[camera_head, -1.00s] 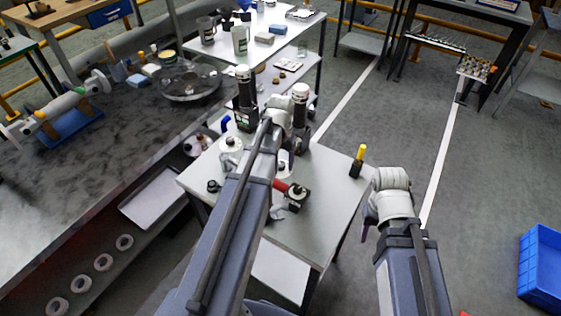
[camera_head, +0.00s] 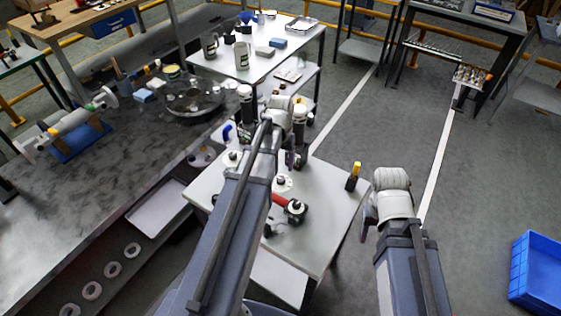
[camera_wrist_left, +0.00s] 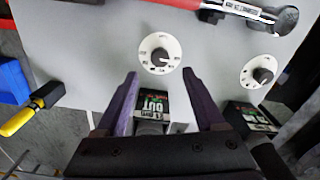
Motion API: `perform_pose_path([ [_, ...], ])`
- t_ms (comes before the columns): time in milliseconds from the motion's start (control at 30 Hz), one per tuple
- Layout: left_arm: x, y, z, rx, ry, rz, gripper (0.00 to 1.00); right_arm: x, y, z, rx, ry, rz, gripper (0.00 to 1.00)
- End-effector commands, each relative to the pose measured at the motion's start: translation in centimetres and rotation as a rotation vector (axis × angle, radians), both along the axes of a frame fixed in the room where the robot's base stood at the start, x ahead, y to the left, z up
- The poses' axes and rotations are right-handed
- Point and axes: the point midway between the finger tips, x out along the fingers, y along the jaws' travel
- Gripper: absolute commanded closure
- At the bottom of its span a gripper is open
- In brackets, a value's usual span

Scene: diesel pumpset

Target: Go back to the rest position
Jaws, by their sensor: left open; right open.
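My left gripper (camera_head: 299,155) is over the small grey table (camera_head: 325,225), mostly hidden behind its own wrist in the head view. In the left wrist view its two purple fingers (camera_wrist_left: 164,85) are apart. A dark block with "OUT" lettering (camera_wrist_left: 152,104) shows between and beneath them; I cannot tell whether they touch it. My right gripper (camera_head: 368,215) is beside the table's right edge, low and mostly hidden by its wrist; nothing shows in it.
On the table are a red-handled tool (camera_head: 283,201), white dials (camera_wrist_left: 160,54) and a yellow-handled tool (camera_head: 354,176). A dark workbench (camera_head: 60,200) lies left; a blue crate (camera_head: 536,272) stands on the right floor.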

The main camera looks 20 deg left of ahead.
Motion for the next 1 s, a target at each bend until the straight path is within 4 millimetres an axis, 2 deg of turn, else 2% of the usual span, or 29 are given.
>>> perform_pose_path([
  [333, 0.0, 0.0, -0.1, 0.000, 0.000, 0.000, 0.29, 0.0, 0.0, -0.1, 0.000, 0.000, 0.000, 0.50],
  [433, -0.4, -1.1, -0.1, 0.003, 0.002, -0.018, 0.29, 0.0, 0.0, -0.1, 0.000, 0.000, 0.000, 0.50],
  [567, -2.3, -5.8, -0.1, 0.016, 0.013, -0.099, 0.29, 0.0, 0.0, -0.1, 0.000, 0.000, 0.000, 0.50],
  [700, -5.9, -12.3, 0.0, 0.043, 0.029, -0.224, 0.29, 0.0, 0.0, -0.1, 0.000, 0.000, 0.000, 0.50],
  [800, -8.6, -15.9, 0.0, 0.063, 0.038, -0.304, 0.29, 0.0, 0.0, -0.1, 0.000, 0.000, 0.000, 0.50],
  [900, -10.9, -18.5, 0.0, 0.078, 0.043, -0.370, 0.29, 0.0, 0.0, -0.1, 0.000, 0.000, 0.000, 0.50],
  [1000, -12.5, -20.2, 0.0, 0.091, 0.046, -0.418, 0.29, 0.0, 0.0, -0.1, 0.000, 0.000, 0.000, 0.50],
])
